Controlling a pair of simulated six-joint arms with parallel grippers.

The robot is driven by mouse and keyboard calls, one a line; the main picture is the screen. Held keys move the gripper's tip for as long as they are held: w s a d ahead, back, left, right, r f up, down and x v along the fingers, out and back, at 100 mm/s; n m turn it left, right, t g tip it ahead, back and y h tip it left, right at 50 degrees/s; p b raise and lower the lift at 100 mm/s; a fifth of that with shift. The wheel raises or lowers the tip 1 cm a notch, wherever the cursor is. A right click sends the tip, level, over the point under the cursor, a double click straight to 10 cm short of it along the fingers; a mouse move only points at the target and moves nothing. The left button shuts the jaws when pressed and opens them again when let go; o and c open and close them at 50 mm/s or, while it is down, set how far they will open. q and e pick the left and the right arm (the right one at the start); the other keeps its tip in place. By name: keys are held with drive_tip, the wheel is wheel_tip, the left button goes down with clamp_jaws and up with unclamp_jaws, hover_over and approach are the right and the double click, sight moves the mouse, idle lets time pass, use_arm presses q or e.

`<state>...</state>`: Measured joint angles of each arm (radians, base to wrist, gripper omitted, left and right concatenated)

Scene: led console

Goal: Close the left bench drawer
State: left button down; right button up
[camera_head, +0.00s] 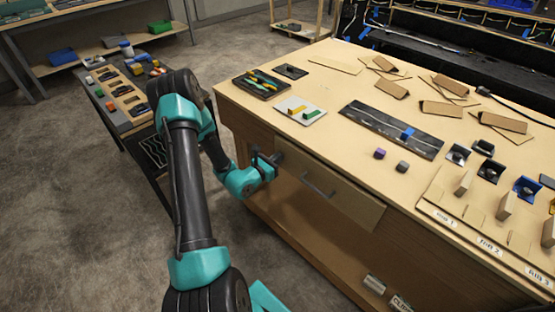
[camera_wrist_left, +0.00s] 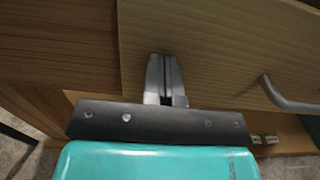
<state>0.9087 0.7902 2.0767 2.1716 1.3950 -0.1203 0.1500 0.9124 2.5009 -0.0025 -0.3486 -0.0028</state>
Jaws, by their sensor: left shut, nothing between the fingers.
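The left bench drawer (camera_head: 345,196) has a wooden front with a grey bar handle (camera_head: 318,186), on the near side of the bench. In the left wrist view the drawer front (camera_wrist_left: 215,45) fills the upper part, and its handle (camera_wrist_left: 285,95) is at the right. My left gripper (camera_head: 275,158) is shut and empty, its fingertips at the left part of the drawer front, left of the handle. In the left wrist view the shut fingers (camera_wrist_left: 164,75) point at the front; I cannot tell whether they touch it. My right gripper is out of view.
The bench top (camera_head: 330,125) holds a tool tray (camera_head: 261,84), a dark strip with a blue block (camera_head: 407,133), cardboard pieces, small cubes and labelled bins at the right. A lower shelf (camera_head: 290,205) lies under the drawer. A side table (camera_head: 125,95) stands at the left.

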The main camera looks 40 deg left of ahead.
use_arm(q)
drive_tip(key=shift+w+a, duration=0.15)
drive_tip(key=shift+w, duration=0.05)
drive_tip(key=s, duration=1.4)
drive_tip(key=shift+s+a, duration=0.15)
drive_tip(key=shift+s, duration=0.05)
